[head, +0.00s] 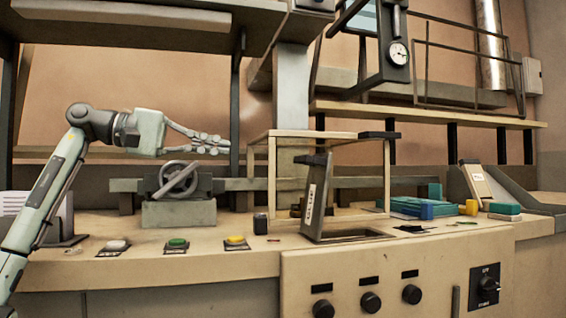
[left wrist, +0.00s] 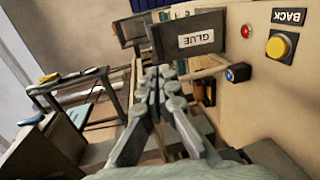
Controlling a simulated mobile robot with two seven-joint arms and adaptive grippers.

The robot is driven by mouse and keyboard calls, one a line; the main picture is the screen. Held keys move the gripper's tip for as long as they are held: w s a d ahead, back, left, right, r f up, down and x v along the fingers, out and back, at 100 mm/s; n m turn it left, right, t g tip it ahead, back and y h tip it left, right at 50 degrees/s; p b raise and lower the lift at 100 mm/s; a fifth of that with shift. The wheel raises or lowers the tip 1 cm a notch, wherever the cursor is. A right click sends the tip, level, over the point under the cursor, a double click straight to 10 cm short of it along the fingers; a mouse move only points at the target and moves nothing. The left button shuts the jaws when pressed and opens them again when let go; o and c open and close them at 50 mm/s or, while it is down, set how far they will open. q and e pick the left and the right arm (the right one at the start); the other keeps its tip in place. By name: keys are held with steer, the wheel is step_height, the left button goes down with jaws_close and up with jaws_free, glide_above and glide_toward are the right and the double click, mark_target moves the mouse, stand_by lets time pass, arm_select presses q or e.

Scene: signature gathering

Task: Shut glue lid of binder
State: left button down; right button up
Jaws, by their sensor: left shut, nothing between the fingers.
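The glue lid (head: 316,205) is a dark grey flap with a white label, raised nearly upright over a dark rectangular opening (head: 356,236) in the binder's top. In the left wrist view the lid (left wrist: 180,44) shows its "GLUE" label, beyond my fingers. My left gripper (head: 222,147) is shut and empty. It hangs in the air left of the lid and higher, above the hand wheel, and does not touch the lid. In the left wrist view the shut fingertips (left wrist: 163,76) point toward the lid. My right gripper is not in either view.
A hand wheel (head: 176,180) stands below my left gripper. A white, a green (head: 177,244) and a yellow button (head: 237,242) line the top's front. A light frame (head: 271,180) rises behind the lid. Blue-green items (head: 410,206) lie to the right. Knobs (head: 371,301) sit on the front panel.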

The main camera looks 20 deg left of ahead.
mark_target(300, 159)
arm_select(q)
steer(key=p+x, duration=0.1)
steer(key=x, duration=1.1)
steer(key=shift+d, duration=0.35)
steer(key=shift+w+d, duration=0.35)
steer(key=shift+d, duration=0.1)
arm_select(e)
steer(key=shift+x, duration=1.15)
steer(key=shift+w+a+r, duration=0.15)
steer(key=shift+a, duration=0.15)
